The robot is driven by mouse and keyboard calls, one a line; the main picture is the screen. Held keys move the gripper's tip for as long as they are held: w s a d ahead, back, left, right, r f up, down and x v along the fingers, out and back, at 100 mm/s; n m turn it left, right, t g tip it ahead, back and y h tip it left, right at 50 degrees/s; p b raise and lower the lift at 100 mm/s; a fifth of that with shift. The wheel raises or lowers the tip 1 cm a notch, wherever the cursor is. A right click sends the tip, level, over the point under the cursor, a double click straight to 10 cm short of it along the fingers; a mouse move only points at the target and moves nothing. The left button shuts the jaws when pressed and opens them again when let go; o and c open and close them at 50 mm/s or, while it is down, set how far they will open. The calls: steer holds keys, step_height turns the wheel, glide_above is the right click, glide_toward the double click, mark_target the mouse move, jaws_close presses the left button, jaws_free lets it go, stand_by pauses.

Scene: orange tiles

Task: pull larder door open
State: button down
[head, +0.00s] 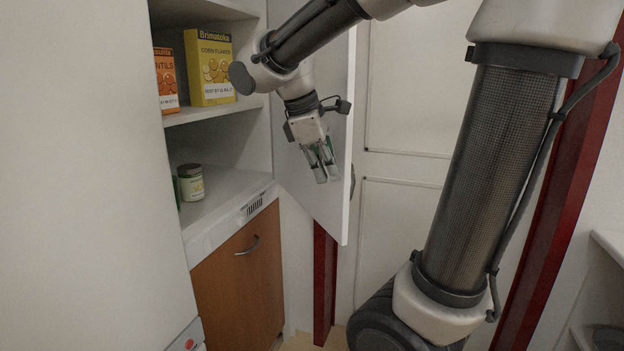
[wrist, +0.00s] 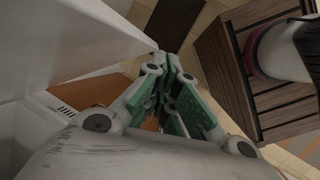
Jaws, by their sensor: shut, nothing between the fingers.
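The larder door (head: 304,196) is a white panel that stands open at the right side of the larder shelves (head: 228,190). Its inner face is toward the head view. My gripper (head: 327,178) is in front of that inner face, near the door's free edge, pointing down. Its fingers are shut with nothing between them. I cannot tell whether they touch the door. In the wrist view my gripper (wrist: 172,75) has green finger pads, and a white panel (wrist: 90,32), likely the door, lies to its left. No door handle is clearly visible.
The shelves hold a yellow corn flakes box (head: 208,68), an orange box (head: 166,80) and a jar (head: 191,183). A wooden cupboard (head: 238,285) is below. A dark red post (head: 324,285) stands behind the door. A slatted wooden surface (wrist: 225,65) is right of my gripper.

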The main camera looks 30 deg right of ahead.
steer(key=w+a+r+n+g+h, duration=0.15)
steer(key=w+a+n+h, duration=0.35)
steer(key=w, duration=0.5)
steer(key=d+f+n, duration=0.1)
steer(key=d+f, duration=0.5)
steer(key=d, duration=0.1)
steer(key=shift+s+d+f+n+t, duration=0.15)
steer(key=shift+s+f+n+t, duration=0.1)
steer(key=shift+f+n+t, duration=0.15)
